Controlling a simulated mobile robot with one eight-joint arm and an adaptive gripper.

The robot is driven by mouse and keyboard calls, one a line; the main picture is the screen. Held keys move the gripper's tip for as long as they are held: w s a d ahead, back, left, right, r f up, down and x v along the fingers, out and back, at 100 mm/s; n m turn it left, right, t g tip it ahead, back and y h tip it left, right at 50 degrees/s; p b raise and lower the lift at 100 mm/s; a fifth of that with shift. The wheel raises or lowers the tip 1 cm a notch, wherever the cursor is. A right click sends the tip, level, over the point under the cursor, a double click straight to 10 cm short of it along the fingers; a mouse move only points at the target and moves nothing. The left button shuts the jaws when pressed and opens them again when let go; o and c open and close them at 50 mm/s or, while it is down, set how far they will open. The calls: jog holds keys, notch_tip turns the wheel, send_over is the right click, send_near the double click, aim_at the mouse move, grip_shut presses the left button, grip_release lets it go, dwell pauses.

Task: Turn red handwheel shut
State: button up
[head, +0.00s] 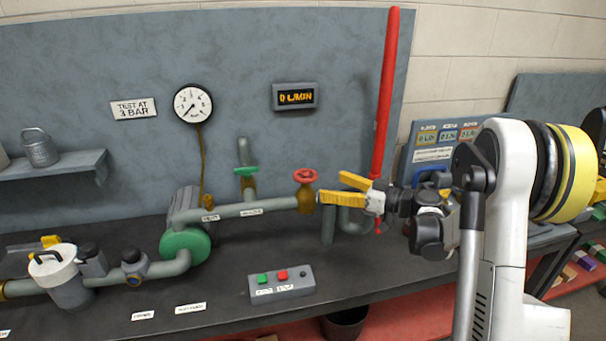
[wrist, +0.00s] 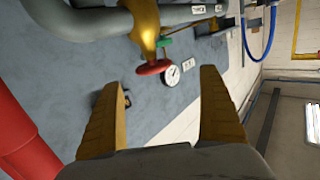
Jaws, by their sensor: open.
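The red handwheel (head: 307,174) sits on top of a brass valve (head: 305,196) at the right end of the grey horizontal pipe (head: 250,208). In the wrist view the red handwheel (wrist: 153,67) shows ahead, between the finger directions but beyond the fingertips. My gripper (head: 335,188) has yellow fingers, spread open and empty, just right of the valve in the head view. In the wrist view my gripper (wrist: 158,85) has its two fingers wide apart with nothing between them. Contact between the fingers and the valve cannot be told.
A green handwheel (head: 246,170) stands left of the red one. A red vertical pipe (head: 384,95) rises behind my gripper. A button box (head: 281,281) lies in front on the dark bench. A gauge (head: 192,104) and a display reading 0 L/MIN (head: 295,96) hang on the panel.

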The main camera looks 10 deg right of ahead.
aim_at(295, 172)
jog(key=shift+n+t+y, duration=0.3)
jog(key=shift+n+y, duration=0.1)
jog(key=shift+y, duration=0.1)
jog(key=x, duration=0.3)
jog(key=b+x, duration=0.1)
jog(key=x, duration=0.2)
jog(key=w+d+b+x, duration=0.1)
jog(key=x, duration=0.3)
jog(key=shift+f, duration=0.35)
jog(key=c, duration=1.2)
